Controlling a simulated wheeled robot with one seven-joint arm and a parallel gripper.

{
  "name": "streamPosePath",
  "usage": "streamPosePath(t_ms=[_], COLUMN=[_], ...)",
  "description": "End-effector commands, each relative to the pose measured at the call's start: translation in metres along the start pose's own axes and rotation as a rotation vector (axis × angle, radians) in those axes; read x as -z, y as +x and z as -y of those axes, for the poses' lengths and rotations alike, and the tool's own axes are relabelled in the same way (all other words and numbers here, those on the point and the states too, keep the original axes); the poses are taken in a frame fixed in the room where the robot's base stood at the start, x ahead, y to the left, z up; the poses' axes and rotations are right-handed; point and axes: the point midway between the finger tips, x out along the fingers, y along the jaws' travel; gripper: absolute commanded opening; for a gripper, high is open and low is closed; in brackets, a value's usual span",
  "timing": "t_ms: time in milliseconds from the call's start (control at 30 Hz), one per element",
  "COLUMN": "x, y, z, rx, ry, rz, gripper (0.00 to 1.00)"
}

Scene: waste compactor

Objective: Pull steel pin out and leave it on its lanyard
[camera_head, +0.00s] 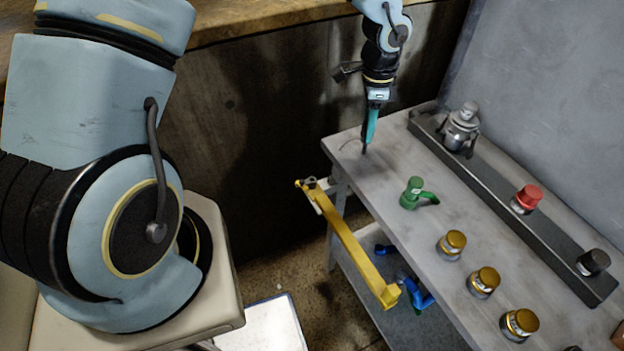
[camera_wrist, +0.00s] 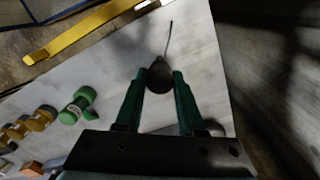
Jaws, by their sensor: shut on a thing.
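My gripper (camera_head: 367,145) points down at the far left corner of the grey bench top (camera_head: 400,235). In the wrist view its teal fingers (camera_wrist: 157,88) are shut on a dark, rounded thing, which I take to be the head of the steel pin (camera_wrist: 160,75). A thin dark line, probably the lanyard (camera_wrist: 169,40), runs from it over the pale bench top. The lanyard also shows faintly as an arc left of the fingertips in the head view (camera_head: 349,143). The pin's shank is hidden, so I cannot tell whether it sits in a hole.
A yellow bar (camera_head: 350,245) runs along the bench's left edge. A green fitting (camera_head: 412,193) and several gold-capped pieces (camera_head: 452,245) stand on the bench. A dark rail behind carries a silver fitting (camera_head: 462,128), a red-capped piece (camera_head: 526,199) and a black-capped piece (camera_head: 593,262).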

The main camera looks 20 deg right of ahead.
Motion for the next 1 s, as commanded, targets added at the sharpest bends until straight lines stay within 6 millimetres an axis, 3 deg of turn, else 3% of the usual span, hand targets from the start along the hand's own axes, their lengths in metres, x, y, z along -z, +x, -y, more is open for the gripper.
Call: streamPosePath(t_ms=[33, 333, 667, 1000], x=[0.0, 0.0, 0.0, 0.0], y=[0.0, 0.0, -0.005, -0.065], z=[0.0, 0.0, 0.001, 0.002], rx=[0.0, 0.0, 0.002, 0.006], ry=[0.0, 0.0, 0.001, -0.002], rz=[0.0, 0.0, -0.001, -0.002], gripper=[0.42, 0.73, 0.73, 0.73])
